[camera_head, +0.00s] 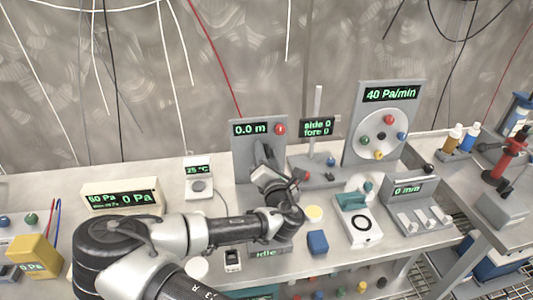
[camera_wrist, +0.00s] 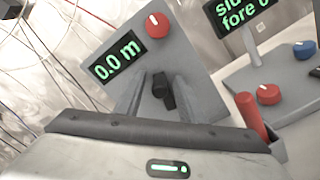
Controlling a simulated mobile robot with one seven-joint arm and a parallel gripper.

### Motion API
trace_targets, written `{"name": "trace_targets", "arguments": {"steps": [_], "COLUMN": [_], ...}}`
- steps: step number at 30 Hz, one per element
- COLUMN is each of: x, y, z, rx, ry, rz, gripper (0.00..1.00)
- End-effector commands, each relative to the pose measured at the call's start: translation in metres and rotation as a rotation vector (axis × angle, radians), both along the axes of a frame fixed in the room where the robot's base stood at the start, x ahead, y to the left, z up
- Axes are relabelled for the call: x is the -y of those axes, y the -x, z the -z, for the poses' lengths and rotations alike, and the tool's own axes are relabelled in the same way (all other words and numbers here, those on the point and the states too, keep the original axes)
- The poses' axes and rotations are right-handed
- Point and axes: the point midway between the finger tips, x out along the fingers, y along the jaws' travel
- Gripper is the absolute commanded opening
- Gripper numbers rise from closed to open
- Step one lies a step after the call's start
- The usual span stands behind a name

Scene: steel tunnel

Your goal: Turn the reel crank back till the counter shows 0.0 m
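The reel's grey panel (camera_head: 245,155) stands upright at the back of the bench; in the wrist view it looks tilted (camera_wrist: 190,62). Its counter (camera_head: 251,129) reads 0.0 m, and the same reading shows in the wrist view (camera_wrist: 115,60). A red knob (camera_head: 280,129) sits beside the counter. A black crank part (camera_wrist: 163,90) shows on the panel below the knob. My gripper (camera_wrist: 160,98) is in front of the panel, with its two grey fingers apart on either side of the black part. Contact cannot be told. In the head view my arm hides the crank.
A unit with a "side 0 fore 0" display (camera_head: 317,127) stands right of the reel. A red upright cylinder (camera_wrist: 250,114) is close to my gripper's right side. A dial panel (camera_head: 385,125) reads 40 Pa/min. A teal-handled device (camera_head: 357,220) and a blue block (camera_head: 318,241) lie nearby.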

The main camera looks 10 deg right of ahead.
Motion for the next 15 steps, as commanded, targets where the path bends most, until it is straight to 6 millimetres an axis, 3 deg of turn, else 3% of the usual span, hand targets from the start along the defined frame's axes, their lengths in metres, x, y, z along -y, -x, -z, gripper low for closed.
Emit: {"name": "trace_targets", "arguments": {"steps": [8,15], "x": [0.001,0.001], "y": [0.015,0.069], "z": [0.0,0.0], "rx": [-0.001,-0.004], "ry": [0.002,0.003], "rz": [0.004,0.003], "gripper": [0.36,0.36]}}
